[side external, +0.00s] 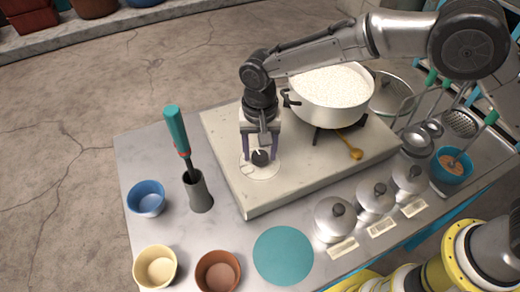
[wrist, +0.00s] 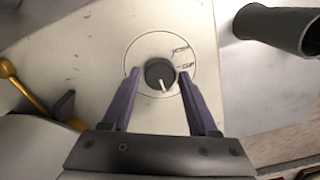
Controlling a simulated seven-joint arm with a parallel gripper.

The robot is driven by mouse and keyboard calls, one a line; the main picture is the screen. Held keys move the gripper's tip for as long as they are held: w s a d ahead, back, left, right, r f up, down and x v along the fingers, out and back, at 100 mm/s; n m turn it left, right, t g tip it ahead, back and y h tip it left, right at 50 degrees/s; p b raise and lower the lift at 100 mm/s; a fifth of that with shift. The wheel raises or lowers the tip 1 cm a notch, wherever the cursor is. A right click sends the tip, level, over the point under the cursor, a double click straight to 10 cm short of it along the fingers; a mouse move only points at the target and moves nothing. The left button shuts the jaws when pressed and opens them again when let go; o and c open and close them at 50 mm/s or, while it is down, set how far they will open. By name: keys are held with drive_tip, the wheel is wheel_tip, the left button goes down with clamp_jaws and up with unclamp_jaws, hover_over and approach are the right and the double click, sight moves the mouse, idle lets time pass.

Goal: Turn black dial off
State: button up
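The black dial (side external: 260,158) sits on the near-left part of the beige stove top, inside a thin printed circle. In the wrist view the dial (wrist: 160,74) shows a white pointer line aimed toward the gripper's side, slightly right. Small printed marks lie at its upper right. My gripper (wrist: 159,72) is open, with one purple finger on each side of the dial and a visible gap on both sides. In the side view my gripper (side external: 262,155) points down over the dial. I cannot tell the exact height of the fingertips.
A grey holder (side external: 200,194) with a teal-handled tool stands left. Bowls, a teal disc (side external: 283,256) and lidded metal pots are in front.

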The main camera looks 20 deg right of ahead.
sight(260, 156)
drive_tip(key=shift+o, duration=1.2)
wheel_tip(260, 156, up, 14)
drive_tip(key=shift+f, duration=0.15)
